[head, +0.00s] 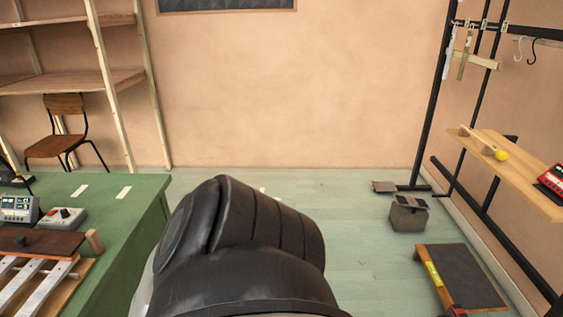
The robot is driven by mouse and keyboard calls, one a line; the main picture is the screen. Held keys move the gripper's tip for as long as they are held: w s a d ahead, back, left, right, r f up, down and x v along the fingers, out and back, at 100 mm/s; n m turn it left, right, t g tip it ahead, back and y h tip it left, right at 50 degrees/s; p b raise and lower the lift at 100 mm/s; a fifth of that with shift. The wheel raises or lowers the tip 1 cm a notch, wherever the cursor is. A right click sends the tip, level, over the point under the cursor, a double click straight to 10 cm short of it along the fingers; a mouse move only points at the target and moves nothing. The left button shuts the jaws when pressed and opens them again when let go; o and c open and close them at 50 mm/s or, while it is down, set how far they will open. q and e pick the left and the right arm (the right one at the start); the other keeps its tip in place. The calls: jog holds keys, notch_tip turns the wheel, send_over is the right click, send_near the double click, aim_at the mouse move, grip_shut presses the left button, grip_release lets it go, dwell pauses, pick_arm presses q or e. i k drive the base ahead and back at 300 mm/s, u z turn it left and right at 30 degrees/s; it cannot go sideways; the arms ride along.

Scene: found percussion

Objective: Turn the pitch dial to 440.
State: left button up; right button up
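On the green table (140,200) at the left stands a small grey device with lit displays (19,209). A low grey box with a red knob (62,218) sits just to its right. A red device with a display (552,181) lies on the wooden shelf at the right edge, partly cut off. I cannot tell which of these bears the pitch dial, and no dial reading is legible. A large black rounded part of my own body fills the lower middle. Neither of my grippers is in view.
A xylophone-like instrument with pale bars (38,285) lies at the table's front left. A brown chair (62,125) and wooden shelving (75,82) stand behind. At the right are a black rack (431,100), a grey bag-like box (408,215) and a dark-topped low platform (462,276). The floor (345,215) between is clear.

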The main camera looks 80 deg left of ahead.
aim_at(65, 213)
jog(key=i, duration=0.25)
jog(key=u, duration=2.45)
jog(key=i, duration=1.75)
jog(key=u, duration=2.85)
